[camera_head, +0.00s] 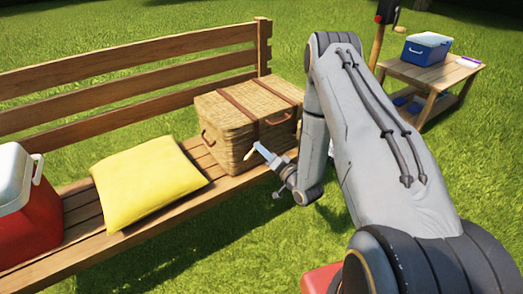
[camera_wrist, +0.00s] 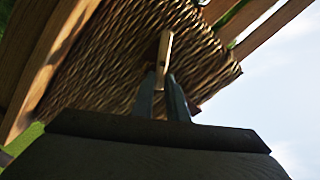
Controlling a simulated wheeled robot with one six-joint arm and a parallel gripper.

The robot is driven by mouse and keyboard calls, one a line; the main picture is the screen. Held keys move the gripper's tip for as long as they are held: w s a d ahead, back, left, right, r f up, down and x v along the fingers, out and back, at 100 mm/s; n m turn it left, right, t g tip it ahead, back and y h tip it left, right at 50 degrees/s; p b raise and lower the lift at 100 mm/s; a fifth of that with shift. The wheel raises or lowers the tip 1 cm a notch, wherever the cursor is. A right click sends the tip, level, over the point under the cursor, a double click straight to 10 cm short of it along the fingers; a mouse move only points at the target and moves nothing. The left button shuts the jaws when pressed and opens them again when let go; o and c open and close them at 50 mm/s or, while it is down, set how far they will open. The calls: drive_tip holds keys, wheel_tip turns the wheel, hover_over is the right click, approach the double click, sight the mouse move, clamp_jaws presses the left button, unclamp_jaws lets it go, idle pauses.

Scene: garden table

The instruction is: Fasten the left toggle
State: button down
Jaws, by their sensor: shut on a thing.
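A woven wicker basket (camera_head: 222,140) with brown straps stands shut on the bench. Its wicker front fills much of the wrist view (camera_wrist: 105,75). My gripper (camera_head: 258,149) is at the lower front of the basket, by the end of the left strap (camera_head: 239,104). In the wrist view its fingers (camera_wrist: 164,92) are shut on a pale wooden toggle (camera_wrist: 165,48). The toggle points away from the fingers, close to the wicker. Whether a loop is around it cannot be seen.
A yellow cushion (camera_head: 147,183) and a red cooler with a white lid (camera_head: 27,205) are on the bench (camera_head: 115,82) to the left. A side table (camera_head: 437,78) with a blue cooler (camera_head: 427,49) stands at the back right. Grass is open in front.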

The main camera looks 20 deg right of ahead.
drive_tip(key=c, duration=1.7)
unclamp_jaws()
drive_tip(key=shift+c, duration=0.2)
